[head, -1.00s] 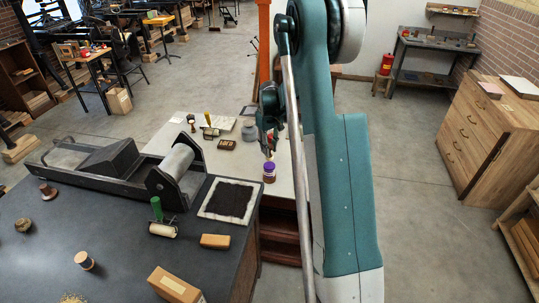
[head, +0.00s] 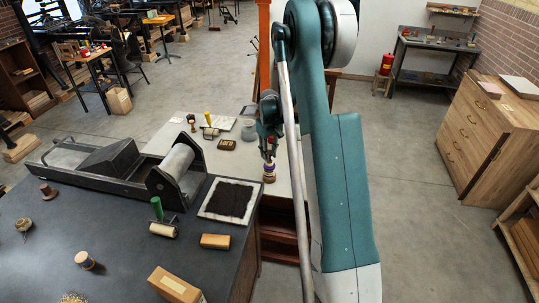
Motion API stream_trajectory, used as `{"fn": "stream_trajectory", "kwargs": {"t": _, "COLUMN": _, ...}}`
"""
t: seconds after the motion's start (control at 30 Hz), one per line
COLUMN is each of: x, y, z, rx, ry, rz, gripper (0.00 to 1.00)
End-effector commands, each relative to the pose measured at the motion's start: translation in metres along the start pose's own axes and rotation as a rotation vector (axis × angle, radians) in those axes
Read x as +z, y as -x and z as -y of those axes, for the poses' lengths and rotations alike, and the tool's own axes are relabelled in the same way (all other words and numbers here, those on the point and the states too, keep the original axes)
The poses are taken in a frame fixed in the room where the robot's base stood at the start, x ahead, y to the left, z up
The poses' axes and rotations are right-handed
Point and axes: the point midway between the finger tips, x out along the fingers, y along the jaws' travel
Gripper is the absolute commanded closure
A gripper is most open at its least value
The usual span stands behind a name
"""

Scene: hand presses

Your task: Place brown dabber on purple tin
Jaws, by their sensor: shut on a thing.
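My gripper (head: 268,148) is shut and points down at the right end of the pale table, partly hidden by my own arm. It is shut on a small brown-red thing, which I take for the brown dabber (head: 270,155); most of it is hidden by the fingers. The purple tin (head: 269,177) stands upright directly below, near the table's front right edge. The dabber's lower end overlaps the top of the tin in the picture. From this view I cannot tell whether they touch or a small gap is left.
The dark bench (head: 120,225) in front carries a press (head: 178,178), a green-handled roller (head: 162,229) and a framed black pad (head: 232,200).

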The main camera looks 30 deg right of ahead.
Motion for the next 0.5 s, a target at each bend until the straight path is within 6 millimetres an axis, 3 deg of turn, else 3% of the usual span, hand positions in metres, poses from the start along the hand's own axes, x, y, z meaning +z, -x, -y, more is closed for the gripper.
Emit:
{"fn": "stream_trajectory", "kwargs": {"t": 0.1, "x": 0.0000, "y": -0.0037, "z": 0.0000, "rx": 0.000, "ry": 0.000, "rz": 0.000, "gripper": 0.91}}
{"fn": "stream_trajectory", "kwargs": {"t": 0.13, "x": 0.0000, "y": -0.0029, "z": 0.0000, "rx": 0.000, "ry": 0.000, "rz": 0.000, "gripper": 0.73}}
{"fn": "stream_trajectory", "kwargs": {"t": 0.2, "x": 0.0000, "y": -0.0024, "z": 0.0000, "rx": 0.000, "ry": 0.000, "rz": 0.000, "gripper": 0.64}}
{"fn": "stream_trajectory", "kwargs": {"t": 0.5, "x": 0.0000, "y": -0.0022, "z": 0.0000, "rx": 0.000, "ry": 0.000, "rz": 0.000, "gripper": 0.63}}
